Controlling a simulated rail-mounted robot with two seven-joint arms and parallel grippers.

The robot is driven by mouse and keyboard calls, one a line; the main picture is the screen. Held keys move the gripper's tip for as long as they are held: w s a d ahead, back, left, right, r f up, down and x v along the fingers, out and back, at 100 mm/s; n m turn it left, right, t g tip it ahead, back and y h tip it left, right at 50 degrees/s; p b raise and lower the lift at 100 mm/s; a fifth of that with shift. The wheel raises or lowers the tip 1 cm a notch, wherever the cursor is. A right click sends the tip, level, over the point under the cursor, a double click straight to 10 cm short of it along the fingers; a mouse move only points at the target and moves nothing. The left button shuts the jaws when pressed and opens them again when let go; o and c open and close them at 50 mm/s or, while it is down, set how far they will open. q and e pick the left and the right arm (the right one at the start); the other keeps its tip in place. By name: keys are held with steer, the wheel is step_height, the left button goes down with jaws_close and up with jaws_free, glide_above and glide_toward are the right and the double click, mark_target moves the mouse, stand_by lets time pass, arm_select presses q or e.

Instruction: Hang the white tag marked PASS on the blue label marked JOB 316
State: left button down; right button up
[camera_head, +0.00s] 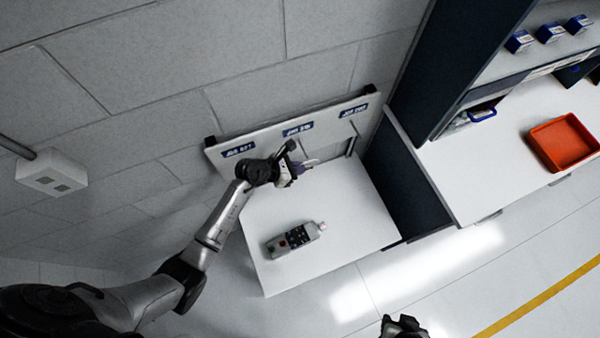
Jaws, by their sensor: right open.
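A white board stands along the back of a small white table and carries three blue labels. The middle label (298,130) seems to read JOB 316; the left label (238,150) and right label (354,111) are too small to read surely. My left gripper (300,168) is in front of the board, just below the middle label. A small pale piece (310,163) shows at its fingertips; I cannot tell if it is the PASS tag or whether the jaws are shut on it. No PASS marking is legible. My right gripper (403,324) is open at the bottom edge, away from the table.
A grey handheld device (294,240) with dark and red buttons lies on the white table (345,225). A dark cabinet side stands right of it. A red tray (562,142) and several blue-and-white boxes (550,32) are at the right. The table's right part is clear.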

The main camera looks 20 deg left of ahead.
arm_select(q)
steer(key=shift+w+a+f+b, duration=0.25)
steer(key=shift+w+a+b, duration=0.55)
steer(key=shift+a, duration=0.1)
steer(key=shift+w+a+f+b, duration=0.25)
steer(key=shift+w+a+b, duration=0.45)
steer(key=shift+w+a, duration=0.15)
steer(key=c, duration=1.8)
jaws_free()
steer(key=o, duration=0.6)
steer(key=shift+c, duration=0.2)
